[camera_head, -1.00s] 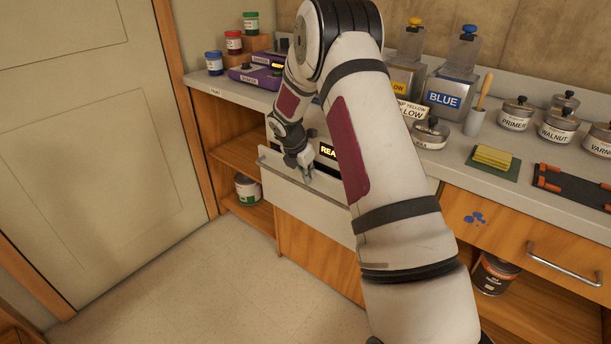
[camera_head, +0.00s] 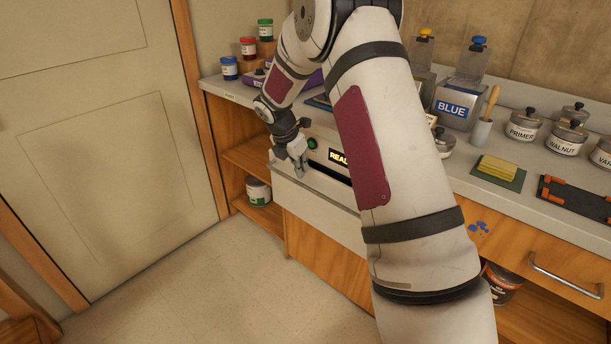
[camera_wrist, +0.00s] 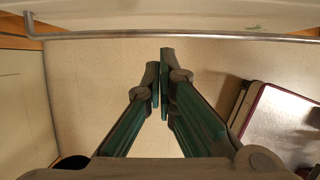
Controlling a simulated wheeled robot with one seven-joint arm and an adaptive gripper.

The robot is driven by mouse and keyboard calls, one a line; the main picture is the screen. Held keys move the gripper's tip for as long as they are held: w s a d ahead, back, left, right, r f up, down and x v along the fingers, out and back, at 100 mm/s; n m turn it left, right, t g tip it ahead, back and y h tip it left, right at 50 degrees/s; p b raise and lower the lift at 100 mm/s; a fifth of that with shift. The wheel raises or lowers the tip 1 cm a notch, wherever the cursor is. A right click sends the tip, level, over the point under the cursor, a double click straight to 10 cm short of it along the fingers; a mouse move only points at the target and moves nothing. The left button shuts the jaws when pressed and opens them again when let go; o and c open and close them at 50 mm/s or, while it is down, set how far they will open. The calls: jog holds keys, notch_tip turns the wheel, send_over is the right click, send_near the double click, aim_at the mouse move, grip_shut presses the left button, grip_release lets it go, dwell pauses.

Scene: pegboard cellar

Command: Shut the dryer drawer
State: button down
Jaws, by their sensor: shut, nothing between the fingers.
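The dryer drawer has a pale grey front (camera_head: 325,212) below the dryer's lit display (camera_head: 339,158) and green button. Its front appears to stand a little out from the dryer's face; my arm hides its right part, so I cannot tell how far. My gripper (camera_head: 299,170) is shut and empty, at the left part of the drawer's top edge. In the wrist view a grey handle bar (camera_wrist: 190,36) runs across the pale front at the top. The closed fingertips (camera_wrist: 162,62) appear just short of the bar; contact is unclear.
The counter holds paint jars (camera_head: 248,47), a BLUE canister (camera_head: 455,104), lidded pots (camera_head: 522,124) and a yellow sponge (camera_head: 498,167). A wooden drawer with a metal handle (camera_head: 566,274) is at right. The floor (camera_head: 215,285) before the dryer is clear.

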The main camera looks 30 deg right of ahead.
jog(key=r, duration=0.1)
jog(key=p, duration=0.3)
send_near(313, 191)
notch_tip(313, 191, down, 5)
jog(key=d, duration=0.2)
jog(key=w+d+f, duration=0.1)
jog(key=shift+d, duration=0.35)
jog(key=shift+w+d, duration=0.25)
jog(key=shift+d, duration=0.25)
jog(key=shift+d, duration=0.15)
